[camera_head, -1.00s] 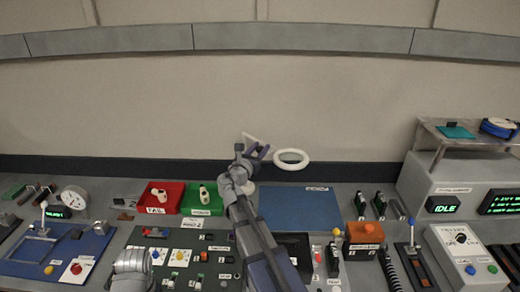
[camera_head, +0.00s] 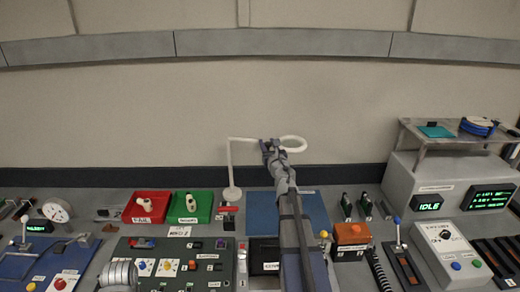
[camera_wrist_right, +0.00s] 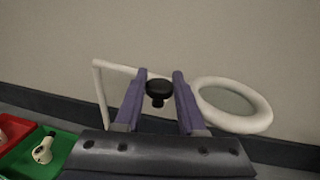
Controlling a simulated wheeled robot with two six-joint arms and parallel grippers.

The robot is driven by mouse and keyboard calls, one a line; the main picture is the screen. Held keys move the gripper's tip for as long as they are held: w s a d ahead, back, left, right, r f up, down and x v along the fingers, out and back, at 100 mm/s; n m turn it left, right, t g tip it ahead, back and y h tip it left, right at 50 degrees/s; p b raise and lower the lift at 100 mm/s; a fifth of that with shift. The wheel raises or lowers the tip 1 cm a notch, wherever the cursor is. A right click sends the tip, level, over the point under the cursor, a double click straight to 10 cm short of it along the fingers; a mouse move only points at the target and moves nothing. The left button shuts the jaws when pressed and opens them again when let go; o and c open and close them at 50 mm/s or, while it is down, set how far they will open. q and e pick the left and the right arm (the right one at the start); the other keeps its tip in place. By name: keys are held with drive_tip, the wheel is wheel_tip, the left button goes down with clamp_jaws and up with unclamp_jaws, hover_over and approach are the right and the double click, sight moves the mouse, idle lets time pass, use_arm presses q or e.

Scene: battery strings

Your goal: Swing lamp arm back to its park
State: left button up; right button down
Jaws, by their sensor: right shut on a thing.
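The lamp has a white upright post on a round foot (camera_head: 232,194). A white arm runs right from the post top to a white ring head (camera_head: 293,143) above the blue mat (camera_head: 315,204). My right gripper (camera_head: 270,146) is at the arm, just left of the ring. In the right wrist view its purple fingers (camera_wrist_right: 158,92) are shut on a black knob (camera_wrist_right: 159,88), with the ring (camera_wrist_right: 234,105) to the right. The fingers hide part of the lamp arm. My left gripper's fingers do not show. No park is clearly marked in these frames.
Red (camera_head: 149,207) and green (camera_head: 191,206) trays stand left of the lamp foot. A grey console (camera_head: 440,175) with a raised shelf stands at the right. Switch panels fill the front. The wall behind is bare.

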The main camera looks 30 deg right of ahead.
drive_tip(key=shift+w+d+n+t+y, duration=0.15)
drive_tip(key=shift+w+d+n+y, duration=0.25)
drive_tip(key=shift+d+y, duration=0.25)
drive_tip(key=shift+w+d+n+t+y, duration=0.2)
drive_tip(key=shift+w+d+n+y, duration=0.1)
drive_tip(key=shift+d+n+y, duration=0.25)
drive_tip(key=shift+w+d+n+t+y, duration=0.15)
drive_tip(key=shift+w+d+n+y, duration=0.2)
drive_tip(key=shift+d+y, duration=0.3)
drive_tip(key=c, duration=0.5)
unclamp_jaws()
drive_tip(key=shift+w, duration=0.1)
drive_tip(key=shift+s+a, duration=0.1)
drive_tip(key=shift+s, duration=0.1)
drive_tip(key=s+a, duration=0.1)
drive_tip(key=s, duration=0.6)
drive_tip(key=shift+s, duration=0.25)
drive_tip(key=shift+a, duration=0.1)
